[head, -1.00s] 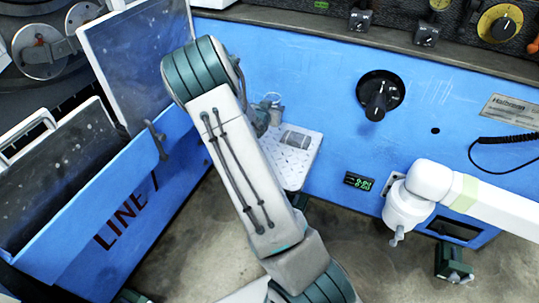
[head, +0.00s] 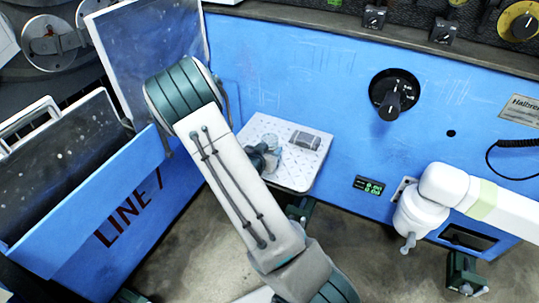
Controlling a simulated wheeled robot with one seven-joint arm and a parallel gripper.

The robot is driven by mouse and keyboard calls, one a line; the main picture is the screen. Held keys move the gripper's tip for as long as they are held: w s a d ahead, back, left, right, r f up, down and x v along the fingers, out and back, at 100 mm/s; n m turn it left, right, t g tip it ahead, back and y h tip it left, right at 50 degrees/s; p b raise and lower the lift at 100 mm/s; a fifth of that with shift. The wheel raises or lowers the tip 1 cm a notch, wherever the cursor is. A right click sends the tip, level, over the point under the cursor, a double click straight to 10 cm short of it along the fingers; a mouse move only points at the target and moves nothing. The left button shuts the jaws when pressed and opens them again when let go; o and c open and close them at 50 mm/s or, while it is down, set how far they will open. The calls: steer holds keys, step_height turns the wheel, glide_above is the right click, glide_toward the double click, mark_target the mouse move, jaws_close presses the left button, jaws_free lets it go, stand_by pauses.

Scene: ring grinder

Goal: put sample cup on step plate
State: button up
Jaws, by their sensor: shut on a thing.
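The step plate (head: 305,172) is a pale, patterned plate sticking out from the blue machine front, right of my arm. The sample cup (head: 272,158) looks like a small clear cup over the plate's left part. My gripper (head: 262,158) is shut on the cup from the left, and my arm hides most of it. I cannot tell whether the cup touches the plate.
A dark rectangular piece (head: 304,141) is on the plate's back right. A black rotary knob (head: 393,97) and a small green display (head: 369,186) are on the blue panel. A white pipe-like fitting (head: 440,190) stands out at right. An open blue bin (head: 90,190) marked LINE is at left.

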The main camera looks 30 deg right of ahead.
steer(key=shift+f, duration=0.85)
steer(key=shift+f, duration=0.15)
steer(key=o, duration=1.1)
